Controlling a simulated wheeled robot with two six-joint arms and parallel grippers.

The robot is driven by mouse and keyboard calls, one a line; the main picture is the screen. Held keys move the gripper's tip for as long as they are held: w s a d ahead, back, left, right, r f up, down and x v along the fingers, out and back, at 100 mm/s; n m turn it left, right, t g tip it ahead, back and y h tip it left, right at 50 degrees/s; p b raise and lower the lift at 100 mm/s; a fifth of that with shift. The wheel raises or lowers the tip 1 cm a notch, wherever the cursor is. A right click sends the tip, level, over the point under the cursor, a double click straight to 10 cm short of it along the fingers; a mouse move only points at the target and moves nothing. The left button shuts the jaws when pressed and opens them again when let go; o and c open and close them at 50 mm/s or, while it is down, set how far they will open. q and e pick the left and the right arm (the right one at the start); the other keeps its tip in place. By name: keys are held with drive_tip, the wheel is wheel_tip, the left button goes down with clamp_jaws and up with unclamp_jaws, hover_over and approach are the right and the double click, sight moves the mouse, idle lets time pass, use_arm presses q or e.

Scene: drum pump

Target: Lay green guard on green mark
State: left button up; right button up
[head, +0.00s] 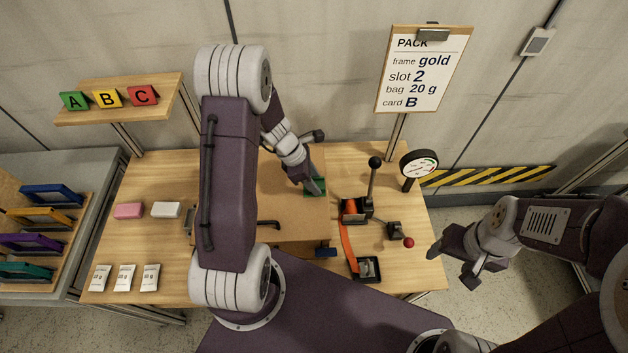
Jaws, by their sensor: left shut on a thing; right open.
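My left gripper (313,186) reaches down over the table and is shut on the green guard (317,193). The guard is small and dark green and shows at the fingertips, low over the brown board. The green mark cannot be told apart from the guard; the gripper and guard may cover it. Whether the guard touches the surface cannot be told. My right gripper (458,262) is open and empty, off the right edge of the table.
A lever unit with a black knob (375,162), a round gauge (419,164) and a red-knobbed part (408,242) stand right of the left gripper. White bags (125,278), a pink block (128,211) and a white block (166,210) lie at left. A PACK sign (423,68) stands behind.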

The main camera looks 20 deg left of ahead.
use_arm(q)
drive_tip(key=shift+s+f, duration=0.1)
drive_tip(key=shift+s, duration=0.2)
drive_tip(key=o, duration=1.2)
drive_tip(key=shift+o, duration=0.8)
drive_tip(key=shift+w, duration=0.2)
